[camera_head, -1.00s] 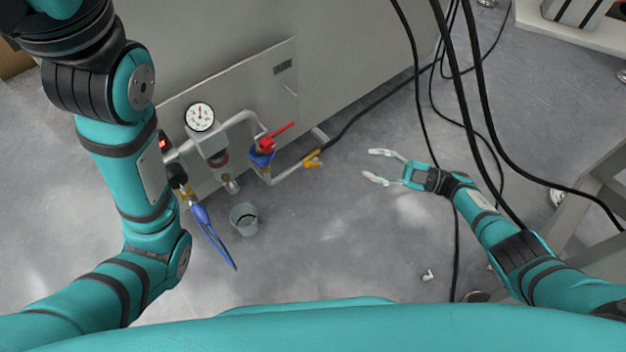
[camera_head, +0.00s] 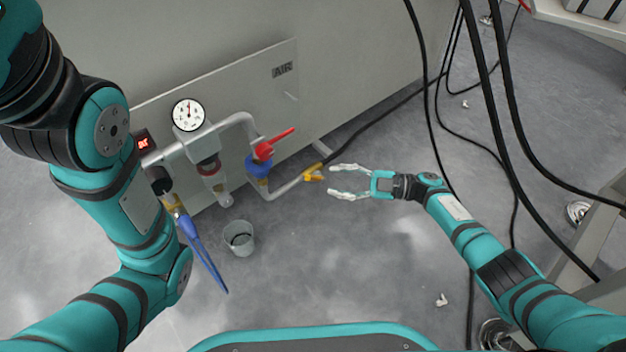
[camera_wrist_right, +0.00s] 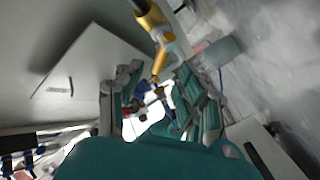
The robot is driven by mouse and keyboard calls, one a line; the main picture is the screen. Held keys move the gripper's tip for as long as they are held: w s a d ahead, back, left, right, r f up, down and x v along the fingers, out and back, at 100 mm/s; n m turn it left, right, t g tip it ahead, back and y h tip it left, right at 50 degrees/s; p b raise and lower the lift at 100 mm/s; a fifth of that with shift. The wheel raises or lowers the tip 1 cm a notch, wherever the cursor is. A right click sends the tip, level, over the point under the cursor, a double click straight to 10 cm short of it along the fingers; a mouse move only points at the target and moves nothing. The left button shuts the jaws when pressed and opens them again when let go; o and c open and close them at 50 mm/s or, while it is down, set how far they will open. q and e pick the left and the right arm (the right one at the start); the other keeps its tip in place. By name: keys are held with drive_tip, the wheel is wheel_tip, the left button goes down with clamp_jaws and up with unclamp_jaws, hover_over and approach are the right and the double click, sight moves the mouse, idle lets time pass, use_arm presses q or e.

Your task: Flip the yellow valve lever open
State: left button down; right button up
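The yellow valve lever (camera_head: 314,176) sits at the end of the grey pipe, where the black hose joins it low on the panel. It also shows close up in the right wrist view (camera_wrist_right: 160,60), ahead of the fingers. My right gripper (camera_head: 334,181) is open and empty, just to the right of the lever, with its fingers pointing at it. A gap remains between fingertips and lever in the head view. In the right wrist view the two fingers (camera_wrist_right: 155,100) stand apart.
A red lever (camera_head: 276,142) on a blue valve body (camera_head: 258,166) is left of the yellow lever. A gauge (camera_head: 188,115) and a panel (camera_head: 285,95) are behind. A grey bucket (camera_head: 239,238) stands on the floor. Black cables (camera_head: 437,120) hang near my right arm.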

sight(317, 179)
drive_tip(key=a, duration=0.1)
drive_tip(key=a+b, duration=0.1)
drive_tip(key=a, duration=0.1)
drive_tip(key=w+a, duration=0.1)
drive_tip(key=a, duration=0.1)
drive_tip(key=shift+a+f+b, duration=0.1)
drive_tip(key=shift+a+b, duration=0.15)
drive_tip(key=shift+b, duration=0.15)
drive_tip(key=shift+a, duration=0.4)
drive_tip(key=shift+c, duration=0.2)
clamp_jaws()
